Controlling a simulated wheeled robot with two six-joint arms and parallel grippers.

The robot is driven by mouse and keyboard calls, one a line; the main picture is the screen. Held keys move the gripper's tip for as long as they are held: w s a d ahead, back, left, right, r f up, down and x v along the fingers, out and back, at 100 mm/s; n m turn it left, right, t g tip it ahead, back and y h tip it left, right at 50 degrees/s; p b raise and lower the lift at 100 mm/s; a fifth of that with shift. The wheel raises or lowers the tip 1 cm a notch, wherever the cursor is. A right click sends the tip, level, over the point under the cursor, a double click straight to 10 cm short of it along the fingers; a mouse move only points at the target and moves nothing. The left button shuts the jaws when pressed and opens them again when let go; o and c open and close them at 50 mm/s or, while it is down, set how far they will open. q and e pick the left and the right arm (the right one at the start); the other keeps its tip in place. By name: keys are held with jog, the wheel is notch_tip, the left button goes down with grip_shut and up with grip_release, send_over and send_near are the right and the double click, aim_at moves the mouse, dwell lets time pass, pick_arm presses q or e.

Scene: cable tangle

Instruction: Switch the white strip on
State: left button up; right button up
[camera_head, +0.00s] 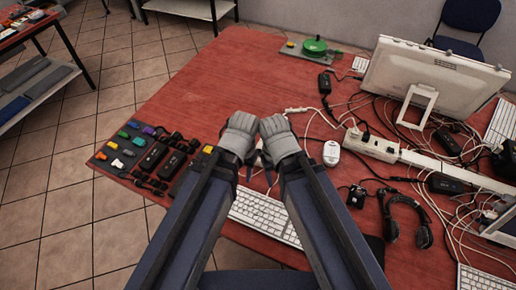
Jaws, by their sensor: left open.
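The white strip (372,145) lies on the red table right of centre, below the monitor. Its thicker socket end is at the left, with a black plug in it, and a long pale body runs right among the cables. Its switch is too small to make out. My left gripper (239,134) is open, over the table left of the strip and apart from it. My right gripper (278,137) is beside it, nearer the strip but also apart. The right one's fingers are hidden behind its grey body, so its opening does not show.
Tangled cables and black adapters surround the strip. A monitor (432,85) stands behind it. A white mouse (332,153), a keyboard (264,213) and headphones (424,237) lie nearer. A dark mat (104,165) with coloured connectors is at the left. The table's upper left is clear.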

pick_arm(q)
jog(key=w+d+r+p, duration=0.1)
jog(key=w+r+p, duration=0.1)
jog(key=w, duration=0.2)
jog(key=w+d+r+t+h+p, duration=0.1)
jog(key=w+r, duration=0.1)
jog(key=w, duration=0.2)
jog(key=w+d+r+t+h+p, duration=0.1)
jog(key=w+d+r+p, duration=0.1)
jog(key=w, duration=0.3)
jog(key=shift+r+m+p, duration=0.3)
jog(key=shift+r+m, duration=0.1)
jog(key=shift+r, duration=0.1)
grip_shut()
jog(key=shift+w, duration=0.4)
pick_arm(e)
notch_tip(320, 180, up, 7)
jog(key=shift+f, duration=0.2)
